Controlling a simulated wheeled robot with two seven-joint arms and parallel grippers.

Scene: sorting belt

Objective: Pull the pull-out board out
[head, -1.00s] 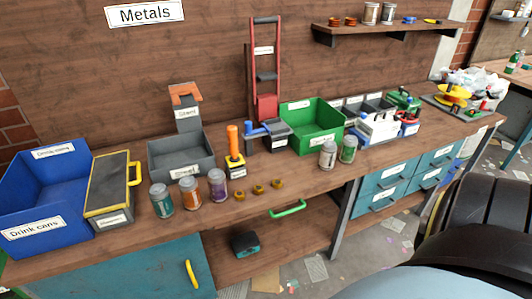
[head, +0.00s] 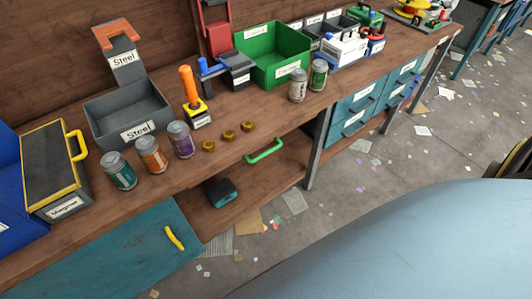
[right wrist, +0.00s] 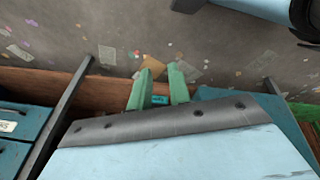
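A green bar handle (head: 265,151) sits at the front edge of the wooden workbench, right of the brass nuts. I take it for the pull-out board's handle; the board itself cannot be told apart from the bench, and no board sticks out. My right gripper (right wrist: 161,85) shows in the right wrist view, with two green fingers apart and nothing between them. Beyond the fingers are the lower shelf and floor. The handle cannot be made out in that view. In the head view neither gripper shows, and my left gripper is out of sight.
Several cans, such as the orange can (head: 151,155), stand near the bench edge (head: 190,183). A teal door (head: 120,262) with a yellow handle (head: 174,238) is below left. A dark teal box (head: 221,192) lies on the lower shelf. Teal drawers (head: 355,105) are at right.

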